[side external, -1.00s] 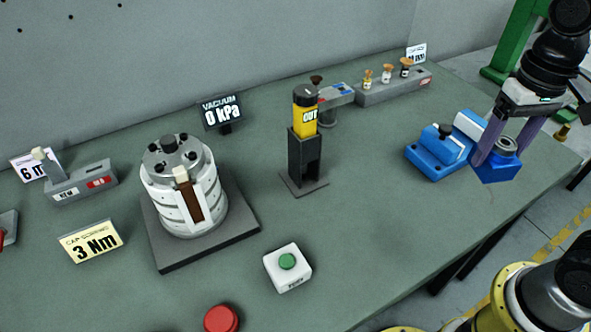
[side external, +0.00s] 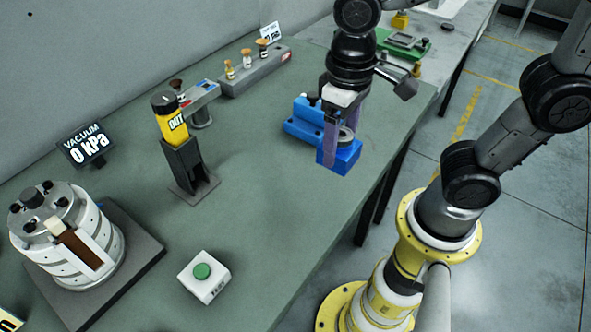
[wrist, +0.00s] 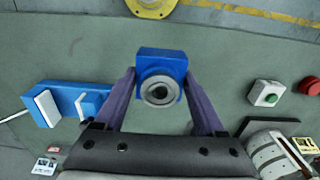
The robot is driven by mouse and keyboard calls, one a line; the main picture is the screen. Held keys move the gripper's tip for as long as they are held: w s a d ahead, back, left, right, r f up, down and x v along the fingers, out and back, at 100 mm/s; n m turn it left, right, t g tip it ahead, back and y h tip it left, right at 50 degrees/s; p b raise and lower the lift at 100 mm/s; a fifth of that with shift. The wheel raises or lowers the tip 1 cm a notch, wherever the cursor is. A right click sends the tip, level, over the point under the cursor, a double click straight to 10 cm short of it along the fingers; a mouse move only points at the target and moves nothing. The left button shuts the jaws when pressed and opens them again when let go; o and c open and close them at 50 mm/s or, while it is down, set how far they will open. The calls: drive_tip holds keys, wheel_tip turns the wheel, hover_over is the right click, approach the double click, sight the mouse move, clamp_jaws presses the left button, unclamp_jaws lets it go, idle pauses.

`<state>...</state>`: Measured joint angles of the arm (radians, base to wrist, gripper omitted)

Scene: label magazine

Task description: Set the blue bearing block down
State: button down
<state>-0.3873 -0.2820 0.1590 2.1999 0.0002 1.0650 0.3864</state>
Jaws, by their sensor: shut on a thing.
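The blue bearing block (side external: 338,160), with a grey metal ring in its face, is between the two purple fingers of my gripper (side external: 343,138). In the wrist view the block (wrist: 161,60) sits between the fingertips of my gripper (wrist: 160,78), which are shut on its sides. The block is close to the green bench top; I cannot tell whether its underside touches it. A blue fixture (side external: 304,122) with a dark knob stands just behind and left of it, partly hidden by my gripper. In the wrist view the fixture (wrist: 68,98) lies left of the block, apart from it.
The bench edge (side external: 385,165) runs close to the right of the block.

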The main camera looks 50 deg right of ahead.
drive_tip(key=w+f, duration=0.2)
drive_tip(key=w+a+f, duration=0.1)
drive_tip(key=w+f, duration=0.1)
drive_tip(key=w+a+f, duration=0.1)
drive_tip(key=w+f, duration=0.1)
drive_tip(key=shift+w+a+f, duration=0.15)
drive_tip(key=shift+a+f, duration=0.1)
drive_tip(key=shift+f, duration=0.05)
drive_tip(key=shift+w+f, duration=0.1)
drive_tip(key=shift+f, duration=1.5)
drive_tip(key=shift+f, duration=0.15)
unclamp_jaws()
wheel_tip(320, 180, up, 12)
drive_tip(key=s+d+r, duration=0.1)
drive_tip(key=s+d+t, duration=0.1)
drive_tip(key=d, duration=0.1)
drive_tip(key=s+d+r+t, duration=0.1)
drive_tip(key=d, duration=0.1)
drive_tip(key=shift+s+d+r+y, duration=0.1)
drive_tip(key=shift+s+r+y, duration=0.2)
drive_tip(key=shift+s+r, duration=0.05)
drive_tip(key=s+d+t, duration=0.3)
drive_tip(key=s+d, duration=0.2)
drive_tip(key=s, duration=0.2)
drive_tip(key=shift+d+f+t, duration=0.15)
drive_tip(key=shift+d+t, duration=0.15)
drive_tip(key=shift+d, duration=0.05)
